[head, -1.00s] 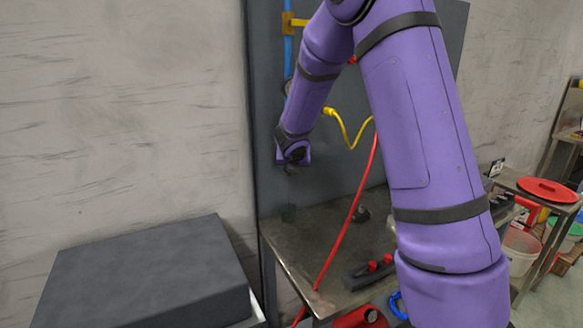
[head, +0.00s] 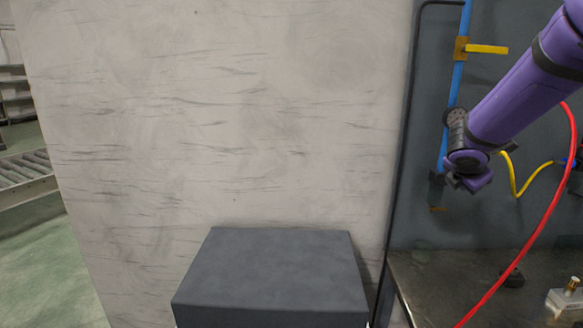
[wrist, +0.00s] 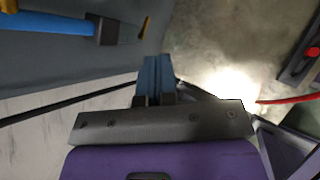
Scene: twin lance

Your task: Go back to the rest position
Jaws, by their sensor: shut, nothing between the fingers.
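My gripper (head: 468,184) hangs at the end of my purple arm on the right of the head view, in front of a dark panel and beside a blue pipe. In the wrist view its two blue-grey fingers (wrist: 157,78) are pressed together with nothing between them. The fingertips are small and hard to make out in the head view. The gripper is above the level of the metal table and apart from it.
The blue pipe (head: 457,85) carries a yellow lever (head: 486,49). A red hose (head: 543,222) and a yellow hose (head: 514,178) hang nearby. A metal table (head: 440,275) stands below. A dark box (head: 270,275) stands by the pale wall. Open floor (head: 50,265) shows at left.

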